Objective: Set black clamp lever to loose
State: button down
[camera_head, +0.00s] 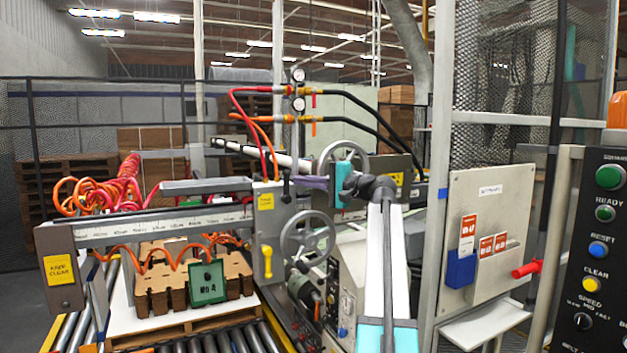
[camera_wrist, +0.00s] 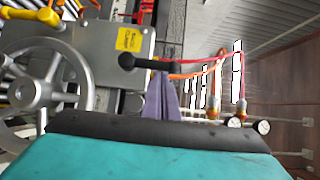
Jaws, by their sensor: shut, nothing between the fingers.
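The black clamp lever (camera_head: 286,189) is on the grey box at the right end of the ruled rail. In the head view it hangs roughly upright, with its round knob low. In the wrist view the lever (camera_wrist: 150,64) lies across the picture, knob to the left. My gripper (camera_head: 300,182) is shut and empty, coming from the right, its purple fingertips close beside the lever. In the wrist view the fingertips (camera_wrist: 165,78) meet the lever's shaft in the picture; I cannot tell whether they touch it.
A yellow handle (camera_head: 267,261) hangs on the same box, below a yellow label (camera_head: 266,202). A grey handwheel (camera_head: 307,241) stands close below my gripper. Red and orange hoses with gauges (camera_head: 298,104) rise behind the lever. A control panel (camera_head: 600,250) stands far right.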

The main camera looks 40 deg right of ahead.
jog(key=shift+w+a, duration=0.1)
jog(key=shift+w, duration=0.3)
jog(key=shift+s, duration=0.2)
